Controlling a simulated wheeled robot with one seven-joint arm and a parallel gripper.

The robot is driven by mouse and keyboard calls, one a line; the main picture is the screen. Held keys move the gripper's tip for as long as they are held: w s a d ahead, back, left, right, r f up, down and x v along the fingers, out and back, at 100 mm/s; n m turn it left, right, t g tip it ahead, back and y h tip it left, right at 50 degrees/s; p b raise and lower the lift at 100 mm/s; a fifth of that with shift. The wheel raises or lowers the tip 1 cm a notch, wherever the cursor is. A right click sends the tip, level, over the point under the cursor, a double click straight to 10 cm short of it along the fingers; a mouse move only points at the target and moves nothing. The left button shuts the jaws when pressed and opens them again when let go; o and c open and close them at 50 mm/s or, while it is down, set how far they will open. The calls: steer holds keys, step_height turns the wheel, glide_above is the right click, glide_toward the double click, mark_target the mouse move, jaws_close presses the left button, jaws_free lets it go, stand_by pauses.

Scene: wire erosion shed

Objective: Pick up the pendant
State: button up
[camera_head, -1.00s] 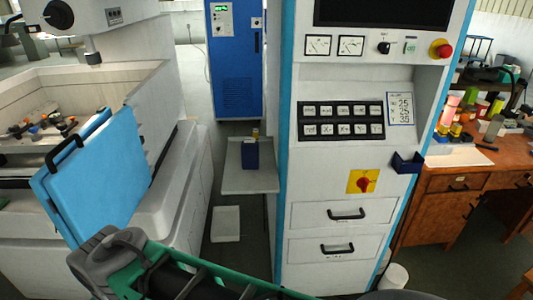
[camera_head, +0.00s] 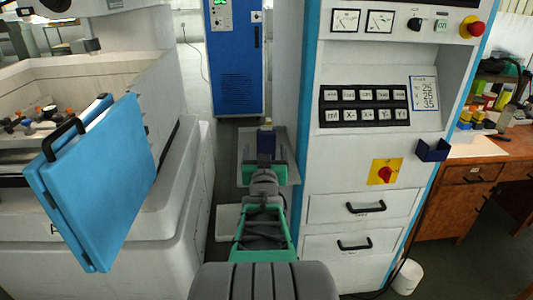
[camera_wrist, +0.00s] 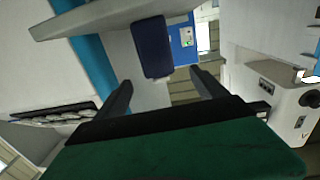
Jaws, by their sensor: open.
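A dark blue upright block (camera_head: 266,143) stands on a small grey shelf (camera_head: 284,174) beside the control cabinet; I take it to be the pendant, though no buttons or cable show. In the wrist view the blue block (camera_wrist: 152,47) appears ahead, between the lines of my two fingers. My gripper (camera_wrist: 162,88) is open and empty, with a gap to the block. In the head view my gripper (camera_head: 265,172) is in front of the shelf and hides part of it and the block's foot.
The white control cabinet (camera_head: 322,170) stands close on the right. A blue door panel (camera_head: 100,185) with a black handle juts out on the left. A blue cabinet (camera_head: 236,75) stands behind. A small dark holder (camera_head: 432,150) sticks out from the cabinet's right side.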

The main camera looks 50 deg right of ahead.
mark_target(266, 137)
steer(key=p+x, duration=0.1)
steer(key=x, duration=0.6)
steer(key=shift+d+r, duration=0.1)
steer(key=shift+d, duration=0.25)
steer(key=shift+c, duration=0.3)
steer(key=c, duration=1.7)
